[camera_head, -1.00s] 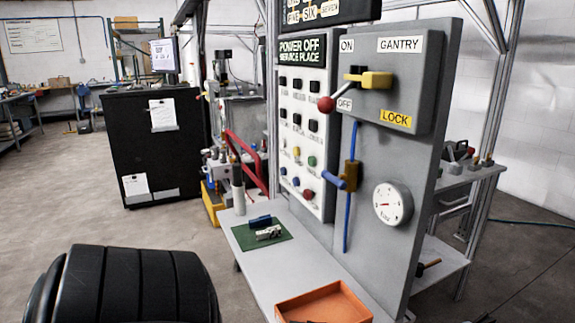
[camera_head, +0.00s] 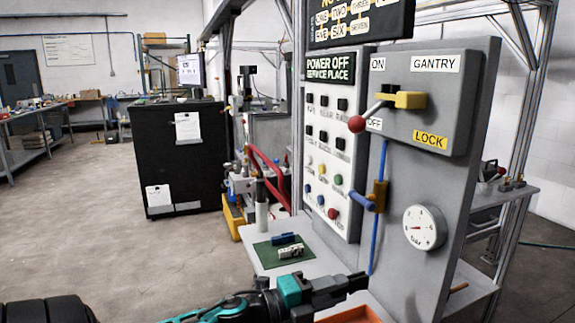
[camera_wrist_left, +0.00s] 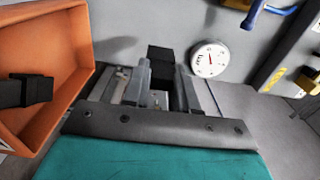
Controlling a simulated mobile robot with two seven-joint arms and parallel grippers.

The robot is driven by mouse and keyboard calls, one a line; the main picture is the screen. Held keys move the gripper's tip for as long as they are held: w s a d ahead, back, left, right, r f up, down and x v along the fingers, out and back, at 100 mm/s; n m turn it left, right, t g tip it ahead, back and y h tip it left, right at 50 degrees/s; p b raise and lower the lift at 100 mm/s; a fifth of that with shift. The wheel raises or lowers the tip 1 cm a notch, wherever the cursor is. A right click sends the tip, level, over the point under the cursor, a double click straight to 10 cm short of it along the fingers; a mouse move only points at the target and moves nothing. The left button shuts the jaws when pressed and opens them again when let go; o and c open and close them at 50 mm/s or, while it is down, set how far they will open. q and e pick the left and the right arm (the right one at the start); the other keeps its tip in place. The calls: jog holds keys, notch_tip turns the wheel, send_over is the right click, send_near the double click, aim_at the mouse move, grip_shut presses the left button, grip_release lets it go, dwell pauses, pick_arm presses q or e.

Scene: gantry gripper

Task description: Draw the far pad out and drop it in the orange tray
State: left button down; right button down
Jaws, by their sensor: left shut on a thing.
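My left gripper (camera_head: 345,287) reaches in low in the head view, in front of the grey panel and above the orange tray (camera_head: 352,315). In the left wrist view, the left gripper (camera_wrist_left: 162,76) is shut on a black block, which I take to be the far pad (camera_wrist_left: 160,54). The pad sticks out beyond the fingertips. The orange tray (camera_wrist_left: 60,28) is left of the fingers in that view. Another dark block (camera_wrist_left: 38,89) shows against the tray's inside. In the head view the arm hides most of the tray. My right gripper is out of view.
The panel carries a red-knobbed lever (camera_head: 357,123), a blue pipe with a brass valve (camera_head: 378,195) and a gauge (camera_head: 425,227). A green mat (camera_head: 268,256) with small parts lies on the shelf, behind the gripper. A white cylinder (camera_head: 262,216) stands near the mat.

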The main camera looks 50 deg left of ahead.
pick_arm(q)
jog(key=shift+f, duration=0.4)
notch_tip(320, 180, down, 5)
jog(key=b, duration=0.3)
jog(key=shift+f, duration=0.1)
jog(key=c, duration=0.8)
grip_release()
